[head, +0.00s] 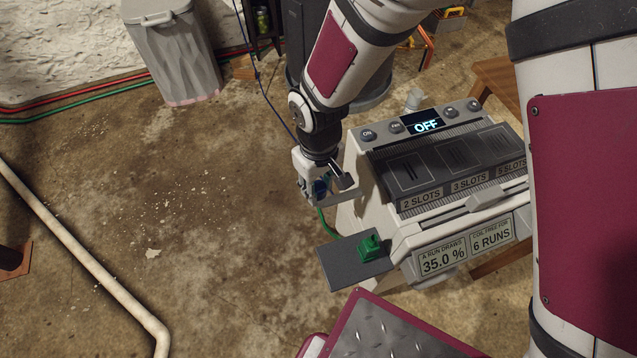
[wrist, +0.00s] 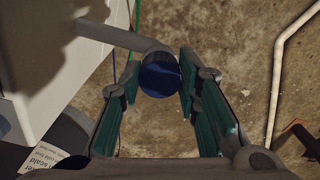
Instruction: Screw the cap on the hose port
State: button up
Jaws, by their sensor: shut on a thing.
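The blue cap (wrist: 160,80) sits between the two green-padded fingers of my gripper (wrist: 159,72), which is shut on it. A grey curved pipe, the hose port (wrist: 122,38), comes out of the pale machine's side and meets the cap. The cap covers the pipe's end, so I cannot tell whether the threads are engaged. In the head view my gripper (head: 324,192) is at the left side of the machine (head: 372,215), with a little blue (head: 321,188) showing between its parts. The port is hidden there.
The machine's display (head: 425,125) reads OFF. A dark grey shelf (head: 345,265) with a green block-like part (head: 370,248) juts out just below my gripper. A green hose (head: 326,224) runs beneath it. A white pipe (head: 85,255) lies at left; the floor between is clear.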

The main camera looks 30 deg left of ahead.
jog(key=shift+f, duration=0.4)
dwell(1.1)
grip_shut()
jog(key=m, duration=0.4)
jog(key=shift+m+b, duration=0.3)
jog(key=m+p, duration=0.1)
jog(key=m, duration=0.3)
jog(key=shift+a+m, duration=0.1)
jog(key=shift+m, duration=0.2)
